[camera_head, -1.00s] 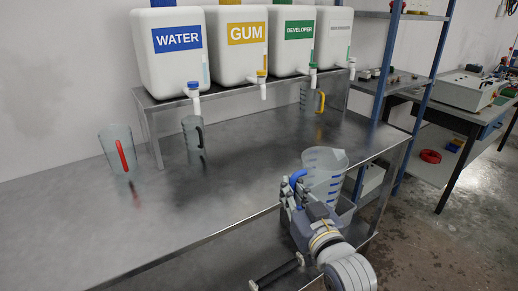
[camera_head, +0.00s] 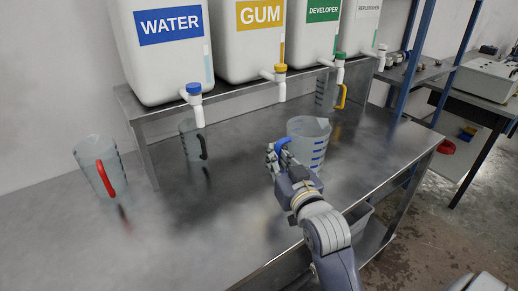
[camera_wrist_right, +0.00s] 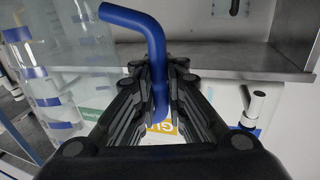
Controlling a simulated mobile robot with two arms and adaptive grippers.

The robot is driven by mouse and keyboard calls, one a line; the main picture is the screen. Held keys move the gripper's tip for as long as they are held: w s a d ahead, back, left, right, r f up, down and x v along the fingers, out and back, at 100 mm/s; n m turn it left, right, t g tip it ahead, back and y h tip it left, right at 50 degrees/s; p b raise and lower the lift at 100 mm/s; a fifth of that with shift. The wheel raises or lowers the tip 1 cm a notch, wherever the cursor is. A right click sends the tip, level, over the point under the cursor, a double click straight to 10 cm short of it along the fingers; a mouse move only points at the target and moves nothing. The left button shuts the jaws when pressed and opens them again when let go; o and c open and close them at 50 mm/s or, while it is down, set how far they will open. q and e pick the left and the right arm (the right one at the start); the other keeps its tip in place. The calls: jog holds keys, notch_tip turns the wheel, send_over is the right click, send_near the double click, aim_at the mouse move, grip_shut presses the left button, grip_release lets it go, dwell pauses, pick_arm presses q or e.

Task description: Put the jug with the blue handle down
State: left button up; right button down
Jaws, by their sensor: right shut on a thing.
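The jug with the blue handle (camera_head: 309,140) is clear with blue marks. It is upright, over the front part of the steel table (camera_head: 225,215) in the head view; I cannot tell whether its base touches the top. My right gripper (camera_head: 279,152) is shut on its blue handle, left of the jug body. In the right wrist view the blue handle (camera_wrist_right: 150,50) runs down between the fingers, and the jug body (camera_wrist_right: 40,75) shows at the left. My left gripper is not in view.
A jug with a red handle (camera_head: 97,168) stands at the left. A jug with a black handle (camera_head: 190,139) and one with a yellow handle (camera_head: 325,92) stand near the shelf. White canisters with taps (camera_head: 166,55) stand above. The table between is clear.

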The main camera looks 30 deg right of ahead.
jog(key=w+f, duration=0.1)
jog(key=w, duration=0.3)
jog(key=w+f, duration=0.2)
jog(key=w, duration=0.2)
jog(key=w+f+p, duration=0.1)
jog(key=w, duration=0.3)
jog(key=shift+d+f, duration=0.15)
jog(key=shift+f, duration=0.2)
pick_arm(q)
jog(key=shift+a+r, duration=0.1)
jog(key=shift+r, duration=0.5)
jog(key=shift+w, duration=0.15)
pick_arm(e)
jog(key=shift+f, duration=0.15)
jog(key=c, duration=1.8)
grip_release()
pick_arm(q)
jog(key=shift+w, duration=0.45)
pick_arm(e)
jog(key=shift+o, duration=0.8)
